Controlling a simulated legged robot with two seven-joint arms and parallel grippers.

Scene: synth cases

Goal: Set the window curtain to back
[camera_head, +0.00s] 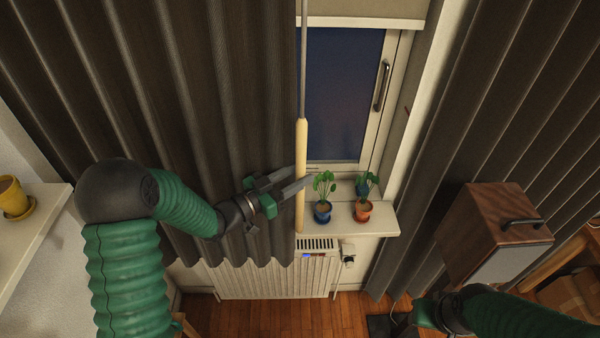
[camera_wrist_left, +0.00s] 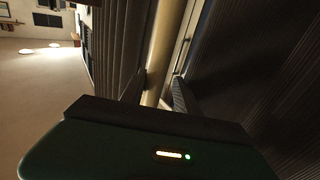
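A dark grey-brown pleated curtain (camera_head: 190,90) hangs on the left of the window (camera_head: 340,95) and covers the wall there. A draw wand with a pale cream handle (camera_head: 301,140) hangs at its right edge. My left gripper (camera_head: 300,178) is at the lower part of the handle, one finger on each side. In the left wrist view the handle (camera_wrist_left: 168,40) runs between the fingers (camera_wrist_left: 158,90), with a small gap on one side. A second dark curtain (camera_head: 490,90) hangs on the right. My right gripper (camera_head: 428,315) is low at the right, partly hidden by its arm.
A sill (camera_head: 385,222) below the window carries two potted plants, one in a blue pot (camera_head: 322,212) and one in an orange pot (camera_head: 362,211). A radiator (camera_head: 275,278) is underneath. A wooden box with a handle (camera_head: 490,215) stands at the right.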

